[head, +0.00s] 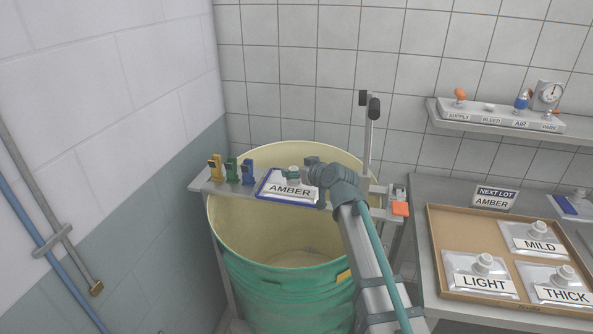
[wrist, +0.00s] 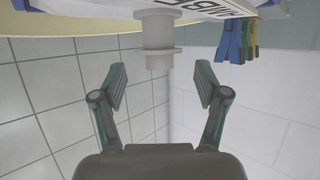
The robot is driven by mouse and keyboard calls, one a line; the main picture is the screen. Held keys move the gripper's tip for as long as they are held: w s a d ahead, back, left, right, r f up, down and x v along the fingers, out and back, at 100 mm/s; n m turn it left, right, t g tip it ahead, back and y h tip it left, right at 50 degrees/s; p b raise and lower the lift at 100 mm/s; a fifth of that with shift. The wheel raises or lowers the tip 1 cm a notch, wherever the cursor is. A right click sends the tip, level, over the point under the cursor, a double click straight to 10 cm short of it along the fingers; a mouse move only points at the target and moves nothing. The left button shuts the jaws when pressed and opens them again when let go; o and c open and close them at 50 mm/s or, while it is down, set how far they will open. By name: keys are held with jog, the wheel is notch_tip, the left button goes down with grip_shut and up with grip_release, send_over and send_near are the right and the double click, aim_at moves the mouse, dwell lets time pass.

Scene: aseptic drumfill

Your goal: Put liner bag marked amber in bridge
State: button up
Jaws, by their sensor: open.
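The liner bag marked AMBER (head: 290,189) is a flat white pack with a blue edge, lying at the bridge (head: 212,187) across the drum top. Whether it is fully seated cannot be told. Its grey spout (head: 293,174) stands upright. My gripper (head: 310,172) is at the spout's right side, its fingers partly hidden in the head view. In the wrist view my gripper (wrist: 161,68) is open, with a finger on each side of the spout (wrist: 157,32) and visible gaps to both. The bag's edge and part of its lettering (wrist: 225,8) show upside down at the top.
Yellow, green and blue clips (head: 232,169) stand on the bridge's left end. The green drum (head: 285,285) with a pale liner is below. A brown tray (head: 437,262) at right holds bags marked LIGHT, MILD and THICK. A NEXT LOT AMBER sign (head: 494,198) stands behind it.

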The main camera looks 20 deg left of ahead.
jog(key=b+v, duration=0.2)
jog(key=v, duration=0.9)
jog(key=shift+s+d+r, duration=0.1)
jog(key=shift+s, duration=0.05)
